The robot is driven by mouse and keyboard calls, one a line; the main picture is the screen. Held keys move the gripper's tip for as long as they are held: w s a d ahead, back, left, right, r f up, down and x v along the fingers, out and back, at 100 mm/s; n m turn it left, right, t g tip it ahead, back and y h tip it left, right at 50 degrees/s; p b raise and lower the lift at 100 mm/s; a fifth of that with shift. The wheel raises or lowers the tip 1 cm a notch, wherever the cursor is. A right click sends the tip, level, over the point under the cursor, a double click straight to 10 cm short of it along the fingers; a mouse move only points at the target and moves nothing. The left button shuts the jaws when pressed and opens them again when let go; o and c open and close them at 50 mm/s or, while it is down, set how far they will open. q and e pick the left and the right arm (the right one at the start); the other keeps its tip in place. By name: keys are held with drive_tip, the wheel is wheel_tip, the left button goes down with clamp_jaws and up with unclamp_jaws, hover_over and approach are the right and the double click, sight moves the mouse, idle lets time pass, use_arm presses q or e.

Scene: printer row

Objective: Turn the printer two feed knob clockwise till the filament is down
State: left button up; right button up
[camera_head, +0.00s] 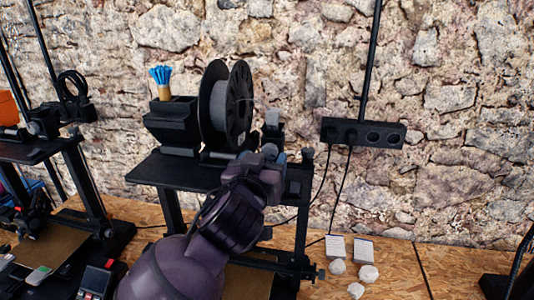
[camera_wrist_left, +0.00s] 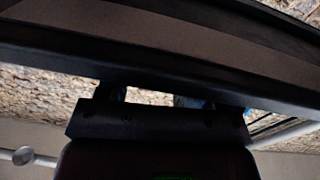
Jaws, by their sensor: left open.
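A black printer (camera_head: 180,172) stands in the middle of the head view, with a grey filament spool (camera_head: 218,103) on its top. My left arm rises from below and hides much of the printer's middle. My left gripper (camera_head: 269,154) is at the printer's top bar, just below those parts, and is open. In the left wrist view a dark bar crosses close in front, and the fingertips are mostly hidden. My right gripper is out of view.
Another printer (camera_head: 38,150) stands at the left. A black socket strip (camera_head: 362,134) is on the stone wall. Small boxes (camera_head: 363,250) and white lumps (camera_head: 356,289) lie on the wooden bench (camera_head: 395,268).

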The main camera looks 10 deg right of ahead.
sight(270, 151)
use_arm(q)
drive_tip(key=shift+x, duration=1.1)
drive_tip(key=c, duration=0.9)
drive_tip(key=shift+c, duration=0.2)
